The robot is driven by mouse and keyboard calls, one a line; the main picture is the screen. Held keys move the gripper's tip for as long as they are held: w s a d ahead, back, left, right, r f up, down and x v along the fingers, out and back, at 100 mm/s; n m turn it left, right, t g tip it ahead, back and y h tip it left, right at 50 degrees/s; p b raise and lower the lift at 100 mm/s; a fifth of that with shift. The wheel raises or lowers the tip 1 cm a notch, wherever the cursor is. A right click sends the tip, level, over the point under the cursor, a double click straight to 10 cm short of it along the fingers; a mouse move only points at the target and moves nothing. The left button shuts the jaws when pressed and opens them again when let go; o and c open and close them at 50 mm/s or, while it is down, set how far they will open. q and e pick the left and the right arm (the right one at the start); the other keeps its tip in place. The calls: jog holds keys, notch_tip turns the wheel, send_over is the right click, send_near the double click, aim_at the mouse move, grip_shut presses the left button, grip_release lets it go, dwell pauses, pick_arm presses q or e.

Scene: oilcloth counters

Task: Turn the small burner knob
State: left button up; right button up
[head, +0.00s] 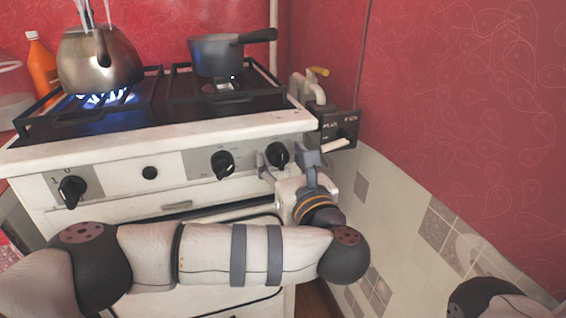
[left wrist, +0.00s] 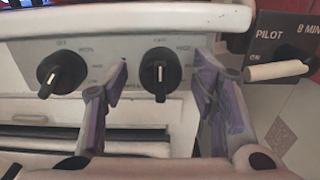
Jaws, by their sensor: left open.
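The stove front (head: 120,185) carries black knobs with pale pointers. The rightmost knob (head: 277,154) has its pointer near upright in the left wrist view (left wrist: 160,74). The knob to its left (head: 222,164) has its pointer tilted in the left wrist view (left wrist: 62,73). A further knob (head: 72,191) is at the far left of the panel. I cannot read which one is labelled for the small burner. My left gripper (head: 288,162) is open, its fingers (left wrist: 160,90) on either side of the rightmost knob with visible gaps. My right gripper is out of view.
A steel kettle (head: 100,60) stands over a lit blue flame; a grey saucepan (head: 215,56) stands on the right burner. A black pilot box (head: 338,130) with a pale lever sits right of the panel, near the red wall (head: 460,110). An orange bottle (head: 42,65) is at left.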

pick_arm(q)
jog(key=c, duration=1.1)
jog(key=shift+c, duration=0.2)
